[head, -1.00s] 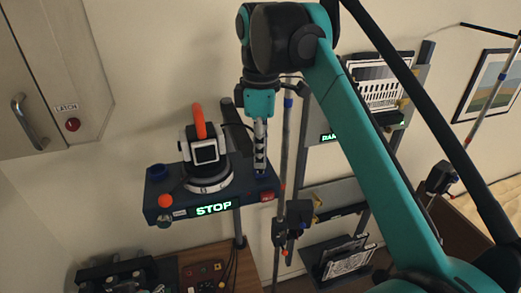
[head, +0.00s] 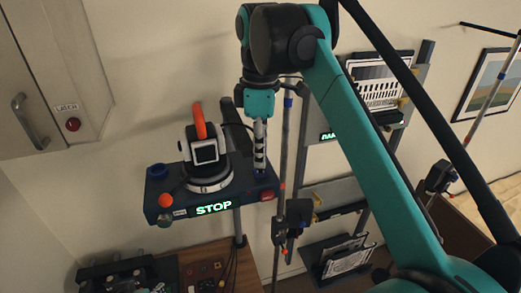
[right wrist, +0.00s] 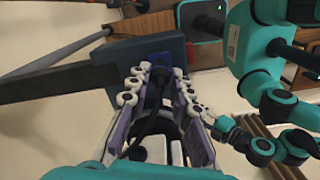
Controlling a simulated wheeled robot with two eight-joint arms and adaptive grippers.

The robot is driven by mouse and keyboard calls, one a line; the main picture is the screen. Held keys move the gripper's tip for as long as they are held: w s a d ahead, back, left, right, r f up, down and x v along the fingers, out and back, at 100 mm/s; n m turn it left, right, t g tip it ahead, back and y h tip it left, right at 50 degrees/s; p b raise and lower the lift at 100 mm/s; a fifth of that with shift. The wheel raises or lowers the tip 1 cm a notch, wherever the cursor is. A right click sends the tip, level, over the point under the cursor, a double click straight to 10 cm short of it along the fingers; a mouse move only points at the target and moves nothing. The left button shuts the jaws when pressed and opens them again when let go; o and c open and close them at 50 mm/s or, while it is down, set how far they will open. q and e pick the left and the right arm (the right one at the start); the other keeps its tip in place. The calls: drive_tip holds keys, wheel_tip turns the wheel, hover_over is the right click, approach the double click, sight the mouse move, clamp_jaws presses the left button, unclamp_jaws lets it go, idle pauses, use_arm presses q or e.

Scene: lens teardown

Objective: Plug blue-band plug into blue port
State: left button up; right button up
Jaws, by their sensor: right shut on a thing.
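My right gripper (head: 260,165) points down at the right end of the dark box with the green STOP sign (head: 213,209). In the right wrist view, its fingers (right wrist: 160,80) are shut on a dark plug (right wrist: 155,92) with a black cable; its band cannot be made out. A blue patch, apparently the blue port (right wrist: 159,57), shows on the box just beyond the fingertips. A little blue also shows at the fingertips in the head view. Whether the plug touches or sits inside the port cannot be told. My left gripper is not in view.
A white-and-black device with an orange handle (head: 200,132) stands on the box, left of the gripper. An orange knob (head: 166,201) is at the box's front left. Upright poles (head: 286,150) and racks (head: 350,195) stand to the right.

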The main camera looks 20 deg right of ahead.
idle(0.4)
drive_tip(key=shift+f, duration=0.6)
idle(0.3)
drive_tip(key=o, duration=1)
drive_tip(key=shift+r, duration=0.1)
drive_tip(key=shift+r, duration=3.65)
